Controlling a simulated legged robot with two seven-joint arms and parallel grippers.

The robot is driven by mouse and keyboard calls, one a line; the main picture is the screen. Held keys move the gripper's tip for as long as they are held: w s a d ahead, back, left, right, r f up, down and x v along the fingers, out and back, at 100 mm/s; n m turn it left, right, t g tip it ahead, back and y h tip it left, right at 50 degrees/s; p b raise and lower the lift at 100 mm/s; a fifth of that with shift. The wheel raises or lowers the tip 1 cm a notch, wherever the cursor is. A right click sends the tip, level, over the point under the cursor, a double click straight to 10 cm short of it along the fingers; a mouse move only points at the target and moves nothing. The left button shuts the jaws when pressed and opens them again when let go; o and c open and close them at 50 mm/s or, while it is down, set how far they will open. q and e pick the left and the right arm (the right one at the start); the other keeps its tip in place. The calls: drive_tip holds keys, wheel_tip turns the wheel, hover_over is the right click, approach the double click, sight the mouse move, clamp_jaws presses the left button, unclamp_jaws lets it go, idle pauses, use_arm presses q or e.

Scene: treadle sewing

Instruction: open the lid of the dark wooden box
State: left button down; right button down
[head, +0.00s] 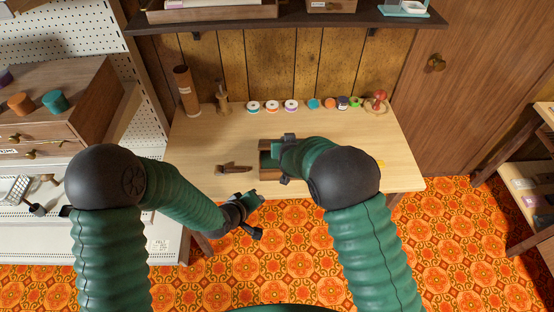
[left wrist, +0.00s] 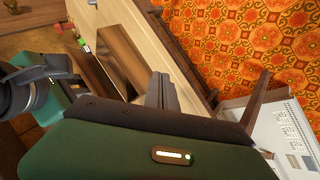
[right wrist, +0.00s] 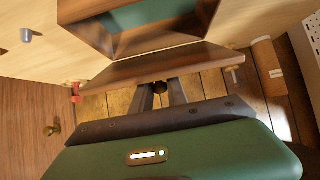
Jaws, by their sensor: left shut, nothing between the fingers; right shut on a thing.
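The dark wooden box (head: 270,174) stands on the pale table, partly hidden by my right arm. Its teal-lined inside shows, and the right wrist view shows the box (right wrist: 205,18) with its lid (right wrist: 150,66) swung up, away from the opening. My right gripper (right wrist: 160,92) is shut on the lid's dark knob (right wrist: 159,87), on the lid's outer face. My left gripper (left wrist: 163,88) is shut and empty, near the table's front edge and apart from the box. The left wrist view shows a brown side of the box (left wrist: 123,58). The lid's hinge line is not clear.
A brown wooden tool (head: 235,169) lies left of the box on the table (head: 210,140). Several thread spools (head: 272,106) and a red pincushion (head: 379,97) line the back. A brown tube (head: 186,90) stands at the back left. A shelf (head: 290,20) overhangs the table's back.

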use_arm(q)
drive_tip(key=w+d+f+n+t+h, duration=0.1)
drive_tip(key=d+n+t+h, duration=0.15)
drive_tip(key=d+n, duration=0.35)
drive_tip(key=w+d+f+n+t+h, duration=0.1)
drive_tip(key=w+d+n+t, duration=0.15)
drive_tip(key=d+n, duration=0.35)
use_arm(e)
drive_tip(key=shift+s, duration=0.1)
use_arm(q)
drive_tip(key=s+a+n+t+y, duration=0.3)
drive_tip(key=a+n+t+y, duration=0.4)
drive_tip(key=n, duration=1)
drive_tip(key=shift+y, duration=0.35)
drive_tip(key=w, duration=0.3)
drive_tip(key=w+d+r, duration=0.1)
drive_tip(key=w, duration=0.2)
drive_tip(key=w+r, duration=0.1)
drive_tip(key=w, duration=0.3)
drive_tip(key=shift+d, duration=0.15)
drive_tip(key=shift+w+r, duration=0.6)
drive_tip(key=shift+r, duration=0.15)
drive_tip(key=shift+w+r, duration=0.55)
drive_tip(key=shift+r, duration=0.2)
drive_tip(key=shift+r, duration=0.1)
use_arm(e)
drive_tip(key=shift+r, duration=0.1)
